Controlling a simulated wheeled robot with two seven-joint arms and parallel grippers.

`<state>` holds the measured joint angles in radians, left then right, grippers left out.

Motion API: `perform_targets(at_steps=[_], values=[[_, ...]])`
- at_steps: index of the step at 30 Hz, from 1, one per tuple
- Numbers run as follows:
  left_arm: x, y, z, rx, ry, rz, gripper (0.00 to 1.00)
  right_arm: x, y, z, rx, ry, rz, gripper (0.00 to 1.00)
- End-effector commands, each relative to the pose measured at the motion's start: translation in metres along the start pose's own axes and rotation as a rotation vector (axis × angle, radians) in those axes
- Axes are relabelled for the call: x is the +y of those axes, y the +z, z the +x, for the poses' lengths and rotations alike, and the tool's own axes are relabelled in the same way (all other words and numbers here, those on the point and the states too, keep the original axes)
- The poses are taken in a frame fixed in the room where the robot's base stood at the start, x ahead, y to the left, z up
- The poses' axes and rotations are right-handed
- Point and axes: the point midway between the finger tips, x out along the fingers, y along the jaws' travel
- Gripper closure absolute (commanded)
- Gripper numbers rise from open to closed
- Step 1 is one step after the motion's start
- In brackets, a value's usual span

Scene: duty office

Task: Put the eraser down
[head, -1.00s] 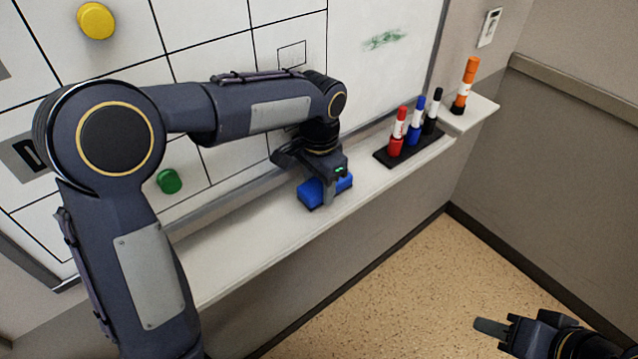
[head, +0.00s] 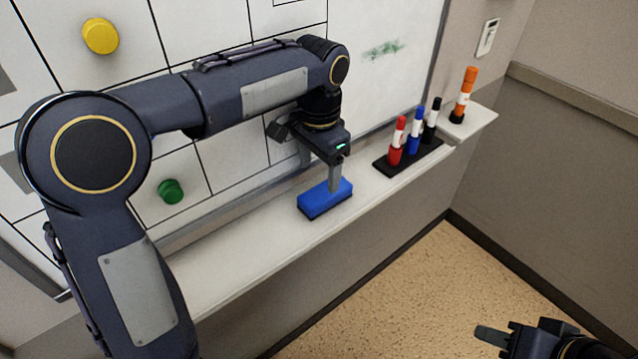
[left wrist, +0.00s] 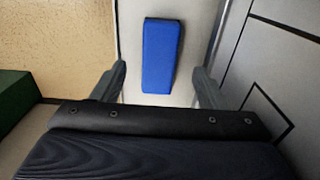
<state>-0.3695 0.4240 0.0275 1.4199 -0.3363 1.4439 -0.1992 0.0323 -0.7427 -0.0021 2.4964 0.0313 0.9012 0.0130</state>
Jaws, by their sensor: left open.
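The blue eraser (head: 324,200) lies on the white ledge (head: 245,237) below the whiteboard. It also shows in the left wrist view (left wrist: 161,55), lying flat on the ledge between the two fingers and apart from both. My left gripper (head: 322,178) is open just above the eraser, and one finger covers a little of its far side in the head view.
A black holder (head: 420,158) with red, blue and black markers stands on the ledge to the right of the eraser. An orange marker (head: 464,95) stands beyond it. Yellow (head: 100,36) and green (head: 171,191) magnets are on the whiteboard. The ledge's left stretch is clear.

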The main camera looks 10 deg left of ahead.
Motion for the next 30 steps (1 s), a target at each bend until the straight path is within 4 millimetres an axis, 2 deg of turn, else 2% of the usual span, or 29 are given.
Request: perform_targets(at_steps=[1, 3, 9, 30], values=[[0.0, -0.001, -0.012, 0.003, 0.0, 0.0, 0.33, -0.001, -0.001, -0.002, 0.0, 0.0, 0.0, 0.64], [0.0, -0.001, -0.024, 0.002, 0.0, 0.001, 0.33, -0.001, -0.002, -0.003, 0.0, 0.0, 0.0, 0.64], [0.0, 0.0, -0.043, 0.0, 0.0, 0.0, 0.33, -0.002, -0.002, -0.005, 0.0, 0.0, 0.0, 0.64], [0.0, 0.0, -0.045, -0.001, 0.0, 0.0, 0.33, -0.002, -0.002, -0.005, 0.0, 0.0, 0.0, 0.64]])
